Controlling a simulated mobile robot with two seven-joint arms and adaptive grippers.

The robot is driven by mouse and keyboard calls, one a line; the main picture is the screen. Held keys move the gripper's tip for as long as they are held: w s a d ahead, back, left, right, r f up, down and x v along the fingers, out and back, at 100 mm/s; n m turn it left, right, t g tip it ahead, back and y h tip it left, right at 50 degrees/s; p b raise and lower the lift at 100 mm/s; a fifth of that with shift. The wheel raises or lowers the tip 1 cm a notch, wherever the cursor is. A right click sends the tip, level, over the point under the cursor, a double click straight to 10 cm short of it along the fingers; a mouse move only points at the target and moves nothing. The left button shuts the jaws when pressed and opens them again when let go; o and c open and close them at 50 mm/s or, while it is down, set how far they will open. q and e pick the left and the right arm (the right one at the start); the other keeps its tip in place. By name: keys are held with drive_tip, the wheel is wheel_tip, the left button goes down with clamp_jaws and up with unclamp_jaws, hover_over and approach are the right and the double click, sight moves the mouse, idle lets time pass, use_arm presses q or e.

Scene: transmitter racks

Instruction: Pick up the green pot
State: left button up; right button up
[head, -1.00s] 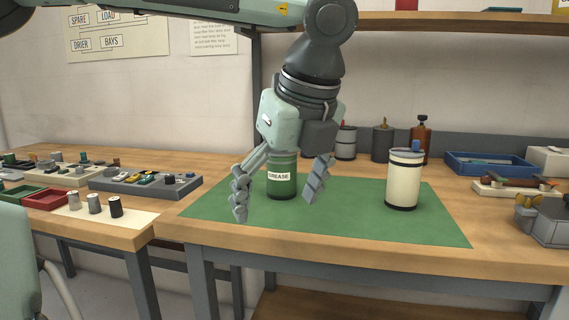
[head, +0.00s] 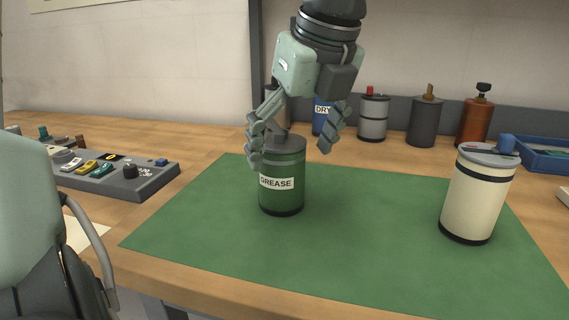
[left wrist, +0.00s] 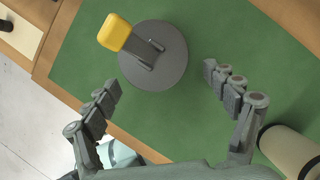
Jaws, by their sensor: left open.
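The green pot (head: 283,190), labelled GREASE, stands upright on the green mat (head: 370,240). My left gripper (head: 292,145) is open and empty, with its fingers pointing down near the pot's top. In the left wrist view the pot shows from above as a round grey lid (left wrist: 170,68) with a yellow-tipped lever across it. The lid lies beyond the two spread fingertips of my left gripper (left wrist: 163,82), roughly between their lines. In the head view the gripper partly covers the pot's top. My right gripper is not in view.
A cream pot (head: 475,198) with a blue-tipped lever stands on the mat to the right. Several containers, including a grey can (head: 373,120) and an orange bottle (head: 474,122), line the back. The front of the mat is clear.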

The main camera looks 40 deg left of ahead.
sight(281, 182)
use_arm(q)
drive_tip(key=shift+a+f, duration=0.15)
drive_tip(key=shift+f, duration=0.25)
drive_tip(key=p+x, duration=0.1)
drive_tip(key=x, duration=0.5)
drive_tip(key=shift+a+f, duration=0.25)
drive_tip(key=shift+f, duration=0.05)
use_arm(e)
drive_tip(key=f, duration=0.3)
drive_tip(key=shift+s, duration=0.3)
use_arm(q)
drive_tip(key=shift+c, duration=0.6)
drive_tip(key=c, duration=1.5)
drive_tip(key=shift+r, duration=0.1)
